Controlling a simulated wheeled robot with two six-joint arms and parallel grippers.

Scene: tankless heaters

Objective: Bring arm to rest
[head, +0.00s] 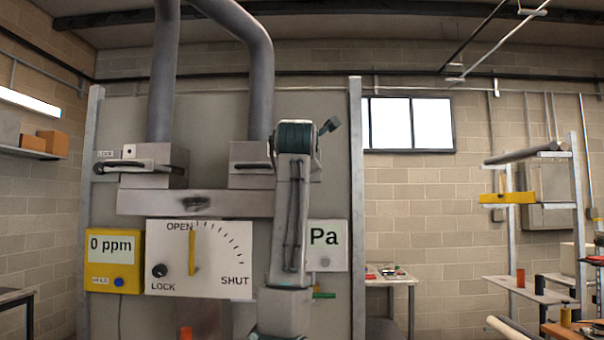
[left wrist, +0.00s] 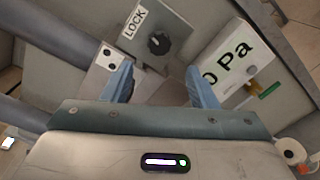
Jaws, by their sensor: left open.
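My arm (head: 290,215) rises in the middle of the head view, in front of the panel, with a dark teal joint at its top. No gripper jaws can be made out there. In the left wrist view my left gripper (left wrist: 162,82) has its two blue fingers apart, with nothing between them. Beyond the fingers are a grey LOCK plate with a black knob (left wrist: 158,43) and a white Pa display (left wrist: 232,58). The Pa display also shows right of my arm in the head view (head: 325,238). My right gripper is in neither view.
The panel carries a yellow 0 ppm meter (head: 114,260), an OPEN/SHUT dial (head: 215,270) with its yellow pointer near OPEN, and two grey pipes (head: 164,75). A metal post (head: 356,200) bounds its right side. Shelving (head: 545,285) stands at the right.

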